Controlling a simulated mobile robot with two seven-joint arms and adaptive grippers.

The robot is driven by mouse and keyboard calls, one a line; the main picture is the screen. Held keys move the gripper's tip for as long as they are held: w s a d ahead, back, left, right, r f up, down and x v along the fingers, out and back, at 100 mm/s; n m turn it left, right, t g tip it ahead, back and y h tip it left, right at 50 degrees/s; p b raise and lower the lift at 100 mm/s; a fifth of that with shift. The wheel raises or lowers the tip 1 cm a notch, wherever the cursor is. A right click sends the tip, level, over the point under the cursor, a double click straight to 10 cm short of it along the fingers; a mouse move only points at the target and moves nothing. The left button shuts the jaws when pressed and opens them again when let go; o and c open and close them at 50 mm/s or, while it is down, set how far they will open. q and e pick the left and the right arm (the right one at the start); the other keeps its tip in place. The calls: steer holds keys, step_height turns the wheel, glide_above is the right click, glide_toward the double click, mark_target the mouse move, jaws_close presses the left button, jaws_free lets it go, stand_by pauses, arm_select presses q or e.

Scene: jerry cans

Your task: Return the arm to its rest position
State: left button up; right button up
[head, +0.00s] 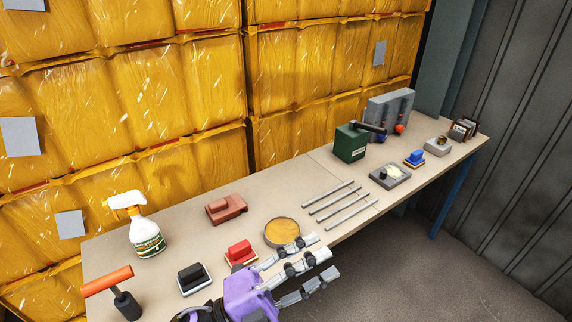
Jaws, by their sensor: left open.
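My left gripper (303,268) comes in from the bottom edge, purple with grey jointed fingers. It is open and empty, in front of the table's near edge, with its upper finger close to a round yellow-topped tin (282,233). Whether the finger touches the tin I cannot tell. A green jerry can (350,143) with a dark spout stands upright on the table (270,190), towards the far right. My right gripper is not in view.
A spray bottle (147,232), an orange-handled tool (119,290), a black-topped block (193,277), a red-topped block (240,252) and a brown-red block (226,208) stand on the left. Metal rods (340,203) lie mid-table. A grey unit (390,113) stands behind. Open floor (420,275) lies right of the table.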

arm_select(q)
steer(key=a+f+n+t+y, duration=0.7)
steer(key=a+f+n+y, duration=0.8)
steer(key=a+f+n, duration=0.3)
steer(key=s+a+f+n+g+y, duration=0.2)
steer(key=s+a+f+n+g, duration=0.1)
steer(key=s+f, duration=0.5)
steer(key=s+a+f+n+g+y+p, duration=0.1)
steer(key=s+a+f+n+g+y, duration=0.1)
steer(key=s+f, duration=0.5)
steer(key=shift+s+a+f+n+g, duration=0.4)
steer(key=shift+a+f+n+g, duration=0.3)
steer(key=shift+n, duration=0.5)
